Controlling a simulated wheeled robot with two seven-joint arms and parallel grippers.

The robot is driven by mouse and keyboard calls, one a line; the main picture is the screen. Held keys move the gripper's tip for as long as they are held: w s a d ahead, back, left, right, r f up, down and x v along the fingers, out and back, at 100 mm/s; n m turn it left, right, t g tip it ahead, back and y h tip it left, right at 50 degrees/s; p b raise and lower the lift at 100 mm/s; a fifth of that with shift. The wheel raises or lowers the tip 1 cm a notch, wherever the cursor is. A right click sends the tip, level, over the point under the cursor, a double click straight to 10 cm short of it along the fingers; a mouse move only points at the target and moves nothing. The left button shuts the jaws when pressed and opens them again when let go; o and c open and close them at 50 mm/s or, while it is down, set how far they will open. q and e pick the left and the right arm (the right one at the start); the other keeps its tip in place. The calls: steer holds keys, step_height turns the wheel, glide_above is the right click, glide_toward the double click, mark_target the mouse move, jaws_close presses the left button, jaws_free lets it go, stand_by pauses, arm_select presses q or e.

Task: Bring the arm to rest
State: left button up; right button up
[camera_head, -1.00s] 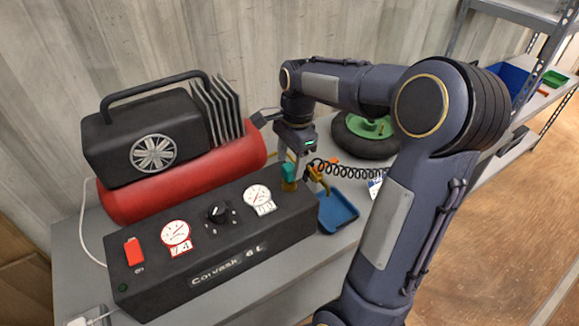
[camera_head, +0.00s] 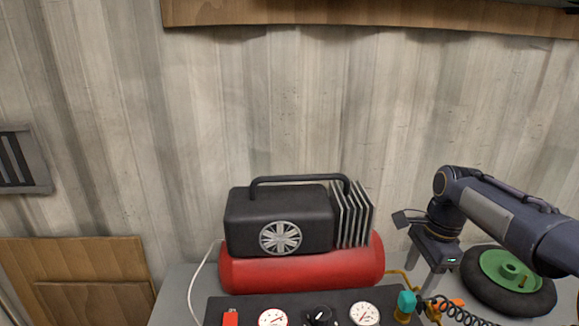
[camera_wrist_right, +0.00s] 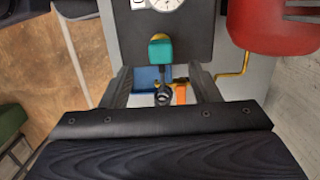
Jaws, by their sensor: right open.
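My right arm (camera_head: 500,212) comes in from the right in the head view. Its right gripper (camera_head: 428,285) points down, open and empty, behind and to the right of the teal-capped fitting (camera_head: 405,302) on the control box. In the right wrist view the two fingers of the right gripper (camera_wrist_right: 162,92) stand apart, with the teal fitting (camera_wrist_right: 160,50) and a dark round coupling showing beyond and between them. I cannot tell the exact gap to the fitting. My left gripper is not in view.
A red compressor tank (camera_head: 300,272) with a black motor (camera_head: 275,220) stands left of the gripper. The black control box (camera_head: 250,304) with gauges is in front. A wheel with a green hub (camera_head: 505,270) lies at right. The corrugated wall (camera_head: 300,110) rises behind.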

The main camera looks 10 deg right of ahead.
steer(key=s+a+f+n+t+y, duration=0.1)
steer(key=s+a+f+n+t, duration=0.1)
steer(key=s+a+n, duration=0.5)
steer(key=s+a+f+n+t+y, duration=0.1)
steer(key=s+a+f+n+t, duration=0.1)
steer(key=s+a+n, duration=0.6)
steer(key=s+n+t, duration=0.1)
steer(key=s+n, duration=0.1)
steer(key=shift+s+n, duration=0.3)
steer(key=shift+s, duration=0.05)
